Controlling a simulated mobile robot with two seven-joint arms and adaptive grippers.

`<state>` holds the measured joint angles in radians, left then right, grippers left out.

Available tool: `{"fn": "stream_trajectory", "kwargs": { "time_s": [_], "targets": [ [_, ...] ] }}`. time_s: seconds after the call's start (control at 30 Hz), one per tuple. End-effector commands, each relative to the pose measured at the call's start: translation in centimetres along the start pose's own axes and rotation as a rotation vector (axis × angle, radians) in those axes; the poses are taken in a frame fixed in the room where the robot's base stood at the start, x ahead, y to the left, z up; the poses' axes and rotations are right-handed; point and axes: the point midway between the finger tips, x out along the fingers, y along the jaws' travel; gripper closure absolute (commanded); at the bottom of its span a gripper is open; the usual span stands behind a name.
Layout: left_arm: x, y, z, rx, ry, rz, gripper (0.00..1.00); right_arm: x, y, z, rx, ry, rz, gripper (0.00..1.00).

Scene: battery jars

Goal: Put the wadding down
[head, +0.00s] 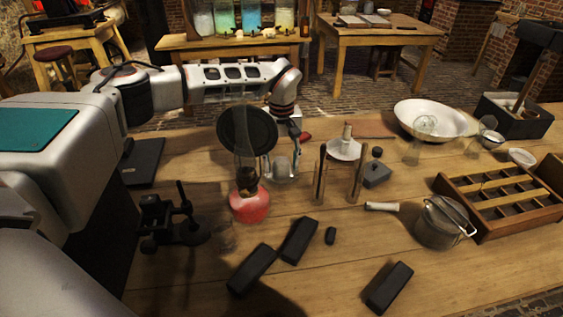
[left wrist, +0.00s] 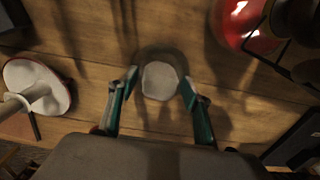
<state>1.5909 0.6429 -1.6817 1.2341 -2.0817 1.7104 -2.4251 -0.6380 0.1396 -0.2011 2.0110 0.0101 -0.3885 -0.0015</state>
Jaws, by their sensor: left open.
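A white round piece, apparently the wadding (left wrist: 159,80), lies between my left fingertips (left wrist: 158,88) in the left wrist view. A dark translucent ring shows around it, seemingly a glass jar's wall. In the head view a small clear glass jar (head: 283,168) stands on the table under my left gripper (head: 289,138), with something pale in it. My left gripper is open and points down, with a finger on each side of the white piece. I cannot tell whether the wadding rests on the jar's bottom. My right gripper is not in view.
A red oil lamp (head: 249,204) with a dark round reflector stands close left of the jar. Dark blocks (head: 298,240) lie in front. A compartmented wooden tray (head: 505,200) is far right.

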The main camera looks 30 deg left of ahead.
Motion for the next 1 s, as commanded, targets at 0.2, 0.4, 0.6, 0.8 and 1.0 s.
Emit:
{"fn": "stream_trajectory", "kwargs": {
  "time_s": [0.2,0.4,0.6,0.8,1.0],
  "targets": [
    [-2.5,0.1,-0.1,0.000,0.005,0.004,0.51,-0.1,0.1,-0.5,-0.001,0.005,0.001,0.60],
    [-6.7,0.1,-0.1,0.000,0.006,0.004,0.51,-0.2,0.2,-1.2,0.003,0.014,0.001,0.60],
    [-10.2,0.0,-0.1,0.000,0.003,0.003,0.51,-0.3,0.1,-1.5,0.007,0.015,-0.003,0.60],
    [-12.0,0.0,0.0,0.000,0.002,0.001,0.51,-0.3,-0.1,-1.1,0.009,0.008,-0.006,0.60],
    [-12.3,0.0,0.0,0.000,0.000,0.000,0.51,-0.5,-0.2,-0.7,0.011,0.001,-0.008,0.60]
  ]
}}
